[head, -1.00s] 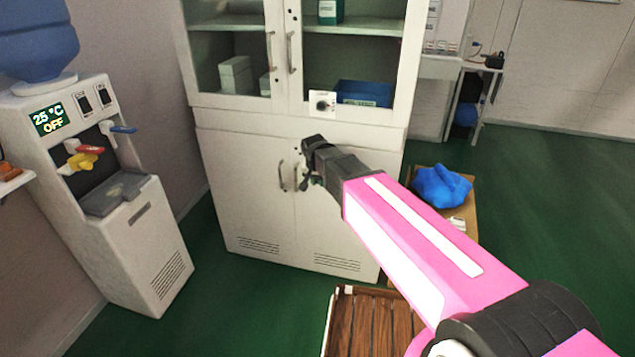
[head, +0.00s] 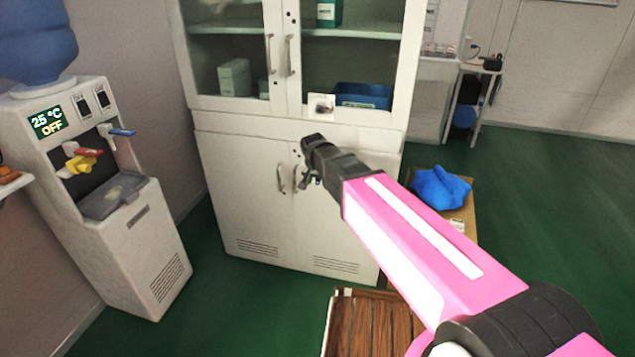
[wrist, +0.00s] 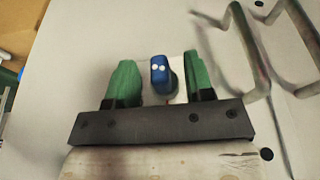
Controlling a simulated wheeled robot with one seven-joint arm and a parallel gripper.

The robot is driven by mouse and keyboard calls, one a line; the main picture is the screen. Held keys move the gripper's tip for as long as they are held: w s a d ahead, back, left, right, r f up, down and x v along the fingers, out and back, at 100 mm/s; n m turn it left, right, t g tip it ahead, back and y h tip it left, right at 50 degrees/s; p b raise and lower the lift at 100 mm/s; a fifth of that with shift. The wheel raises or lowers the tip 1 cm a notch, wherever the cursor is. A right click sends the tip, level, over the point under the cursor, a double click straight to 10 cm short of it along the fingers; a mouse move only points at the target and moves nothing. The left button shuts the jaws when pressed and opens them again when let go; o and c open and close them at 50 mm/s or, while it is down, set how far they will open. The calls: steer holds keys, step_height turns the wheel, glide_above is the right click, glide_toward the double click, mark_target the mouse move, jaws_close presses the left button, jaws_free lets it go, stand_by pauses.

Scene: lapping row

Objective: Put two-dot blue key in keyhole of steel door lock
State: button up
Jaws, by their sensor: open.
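In the wrist view, the blue key (wrist: 159,78) shows its head with two white dots. It stands between the two green fingertips of my gripper (wrist: 158,70), with a gap visible on each side. My gripper is open around the key and not shut on it. The key's lower part is hidden, and I cannot tell whether it sits in anything. A pale patch lies just behind the key on the white surface. In the head view, my gripper's end is in front of the lower cabinet doors, and the key cannot be made out. I cannot identify the steel door lock.
Metal door handles (wrist: 245,45) stand out close to the right of my gripper. The white cabinet (head: 245,190) fills the middle. A water dispenser (head: 140,235) stands left, a blue bundle (head: 440,187) right, and a slatted wooden item (head: 372,325) below. Green floor is open at right.

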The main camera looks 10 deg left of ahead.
steer(key=v, duration=0.9)
steer(key=shift+r, duration=0.4)
steer(key=shift+s, duration=0.15)
steer(key=s+d+f+g, duration=0.1)
steer(key=s+d+f, duration=0.2)
steer(key=d, duration=0.9)
steer(key=s+d+f+g, duration=0.1)
steer(key=s+d+f, duration=0.3)
steer(key=d+f, duration=0.5)
steer(key=s+d+f+g, duration=0.1)
steer(key=s+d+f, duration=0.2)
steer(key=d, duration=1.2)
step_height(320, 180, down, 3)
steer(key=shift+s+f+n, duration=0.1)
steer(key=shift+s+n, duration=0.25)
steer(key=shift+n, duration=0.05)
